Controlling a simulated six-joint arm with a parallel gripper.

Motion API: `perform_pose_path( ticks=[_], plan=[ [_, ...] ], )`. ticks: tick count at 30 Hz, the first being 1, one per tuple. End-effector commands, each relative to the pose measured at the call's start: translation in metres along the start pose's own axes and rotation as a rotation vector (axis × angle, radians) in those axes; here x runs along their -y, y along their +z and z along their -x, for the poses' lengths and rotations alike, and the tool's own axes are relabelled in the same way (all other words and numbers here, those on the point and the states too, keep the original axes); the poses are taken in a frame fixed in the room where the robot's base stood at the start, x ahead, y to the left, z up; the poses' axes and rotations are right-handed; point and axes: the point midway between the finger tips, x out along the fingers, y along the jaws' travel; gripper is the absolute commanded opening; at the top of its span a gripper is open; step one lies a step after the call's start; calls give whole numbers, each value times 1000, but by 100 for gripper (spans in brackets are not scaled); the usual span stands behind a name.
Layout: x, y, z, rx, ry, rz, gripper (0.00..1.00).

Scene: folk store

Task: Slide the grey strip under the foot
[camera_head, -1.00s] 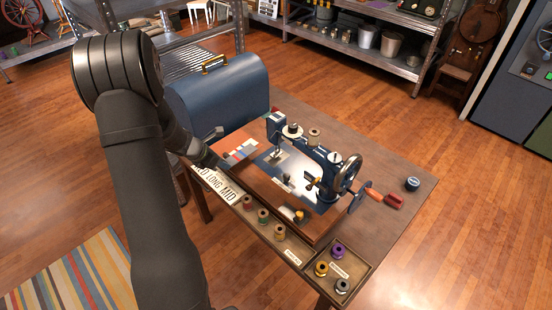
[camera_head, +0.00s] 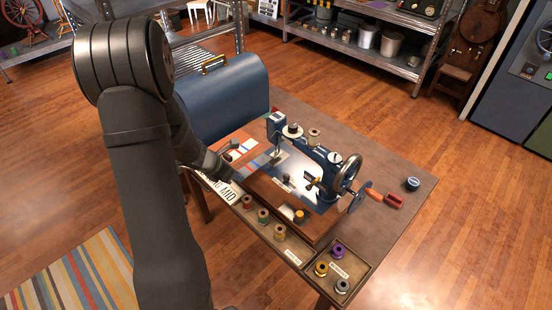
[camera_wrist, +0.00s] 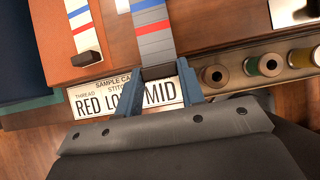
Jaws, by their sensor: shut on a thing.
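The grey strip (camera_wrist: 150,28), banded blue and red, runs away from my gripper (camera_wrist: 159,72) in the wrist view. My gripper's blue fingers are shut on its near end, above a white sample card (camera_wrist: 92,101). In the head view my gripper (camera_head: 236,172) is low at the left edge of the blue sewing machine (camera_head: 326,158). The strip lies flat and points towards the foot (camera_head: 277,157). The strip's far end and its exact relation to the foot are too small to tell.
Another, paler banded strip (camera_wrist: 82,22) lies to the left with a dark block on its end. Thread spools (camera_head: 263,216) stand in the tray along the table's near edge. A blue case (camera_head: 225,95) stands behind. The right of the table is mostly clear.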

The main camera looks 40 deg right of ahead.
Motion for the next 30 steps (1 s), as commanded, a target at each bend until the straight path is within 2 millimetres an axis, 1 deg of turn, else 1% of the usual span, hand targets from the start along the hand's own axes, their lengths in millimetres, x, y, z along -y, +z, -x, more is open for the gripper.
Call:
perform_pose_path(
  ticks=[5,12,15,30],
  plan=[
    [0,-2,-4,0,-1,2,21],
    [0,-12,-25,-1,-2,2,21],
    [0,-14,-30,0,-1,1,21],
    [0,-13,-33,0,0,0,21]
  ],
)
